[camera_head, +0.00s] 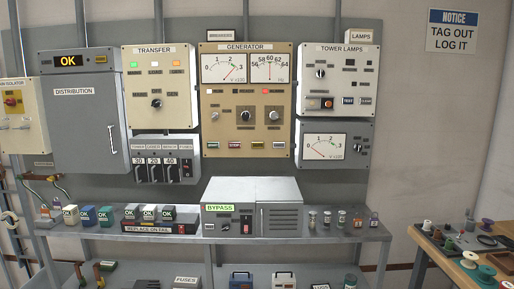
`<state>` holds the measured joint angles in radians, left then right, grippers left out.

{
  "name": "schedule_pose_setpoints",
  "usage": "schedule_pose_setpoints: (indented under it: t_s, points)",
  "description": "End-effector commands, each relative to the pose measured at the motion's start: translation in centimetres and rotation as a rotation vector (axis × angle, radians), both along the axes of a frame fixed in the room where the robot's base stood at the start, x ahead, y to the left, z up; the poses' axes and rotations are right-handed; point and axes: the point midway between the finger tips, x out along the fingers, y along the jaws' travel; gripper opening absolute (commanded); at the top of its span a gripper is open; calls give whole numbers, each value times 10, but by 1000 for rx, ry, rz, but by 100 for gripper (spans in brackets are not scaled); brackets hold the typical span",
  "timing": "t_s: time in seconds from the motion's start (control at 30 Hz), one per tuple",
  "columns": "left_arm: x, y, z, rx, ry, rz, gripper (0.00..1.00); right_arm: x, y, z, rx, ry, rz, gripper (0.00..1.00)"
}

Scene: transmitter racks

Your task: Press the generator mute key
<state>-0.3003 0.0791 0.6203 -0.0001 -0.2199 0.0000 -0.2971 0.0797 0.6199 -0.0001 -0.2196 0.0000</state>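The tan generator panel (247,125) hangs on the grey backboard at the centre of the head view. It has two white dial meters at the top and three knobs in its middle. A bottom row holds small labelled keys: a green one (211,145), a dark red one (234,145), a yellowish one (257,145) and another green one (279,145). Their lettering is too small to read surely, so I cannot tell which key is mute. Neither of my grippers is in view.
The transfer panel (159,75) is left of the generator panel, the tower lamps panel (336,55) right. Below, a metal shelf (315,238) carries a bypass box (228,199), modules and small jars. A wooden bench (430,246) with spools stands at right. Space before the generator panel looks clear.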

Motion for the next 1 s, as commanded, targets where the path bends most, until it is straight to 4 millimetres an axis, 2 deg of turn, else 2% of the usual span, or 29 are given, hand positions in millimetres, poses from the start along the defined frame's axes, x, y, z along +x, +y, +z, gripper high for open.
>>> schedule_pose_setpoints:
  t_s: [0.07, 0.2, 0.37, 0.57, 1.0]
  points:
    - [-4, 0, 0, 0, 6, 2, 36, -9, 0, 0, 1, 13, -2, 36]
    - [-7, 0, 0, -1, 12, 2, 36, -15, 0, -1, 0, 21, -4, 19]
    - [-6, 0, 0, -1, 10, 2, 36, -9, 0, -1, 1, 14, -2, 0]
    - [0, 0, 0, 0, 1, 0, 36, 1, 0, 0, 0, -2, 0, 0]
    - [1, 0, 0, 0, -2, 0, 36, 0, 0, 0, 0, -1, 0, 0]
